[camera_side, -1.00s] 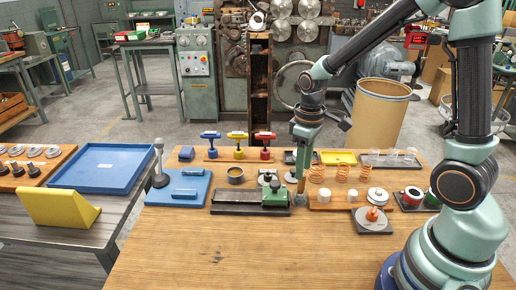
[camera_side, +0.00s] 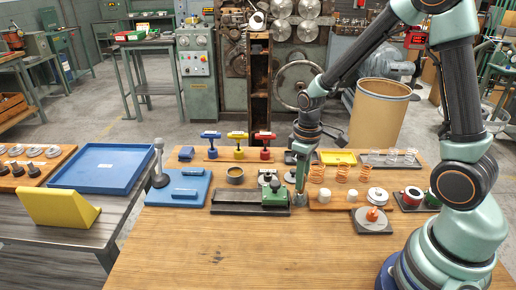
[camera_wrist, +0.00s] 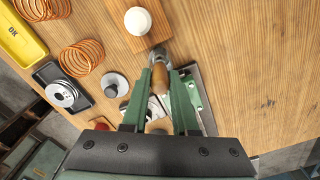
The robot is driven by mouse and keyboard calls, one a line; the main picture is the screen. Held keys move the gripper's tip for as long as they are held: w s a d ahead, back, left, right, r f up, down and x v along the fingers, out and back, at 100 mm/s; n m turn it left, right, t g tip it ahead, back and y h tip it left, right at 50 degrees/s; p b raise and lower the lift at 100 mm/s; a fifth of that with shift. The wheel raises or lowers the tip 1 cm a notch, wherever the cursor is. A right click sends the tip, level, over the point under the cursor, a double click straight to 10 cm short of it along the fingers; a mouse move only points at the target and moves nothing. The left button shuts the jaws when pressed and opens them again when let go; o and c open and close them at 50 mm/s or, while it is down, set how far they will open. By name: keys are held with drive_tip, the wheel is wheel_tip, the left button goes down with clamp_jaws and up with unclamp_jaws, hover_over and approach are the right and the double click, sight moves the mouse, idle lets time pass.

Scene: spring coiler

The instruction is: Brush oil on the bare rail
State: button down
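A dark rail (camera_side: 232,209) lies along the bench, with a green carriage (camera_side: 275,194) on its right end. In the wrist view, the rail (camera_wrist: 208,100) and carriage (camera_wrist: 193,95) are partly behind my right finger. A brush with a wooden handle (camera_wrist: 160,80) stands in a small grey metal pot (camera_side: 300,199) just right of the carriage. My gripper (camera_side: 300,186) is low over the pot. In the wrist view my gripper (camera_wrist: 161,75) has its fingers on either side of the handle, seemingly with narrow gaps. The bristles are hidden.
A wooden block with white knobs (camera_side: 338,198) and copper springs (camera_side: 341,173) stand close on the right. The bench front (camera_side: 230,250) is clear.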

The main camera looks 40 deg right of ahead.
drive_tip(key=shift+r, duration=0.25)
drive_tip(key=shift+r, duration=0.35)
drive_tip(key=c, duration=1.4)
unclamp_jaws()
clamp_jaws()
drive_tip(key=shift+r, duration=2.25)
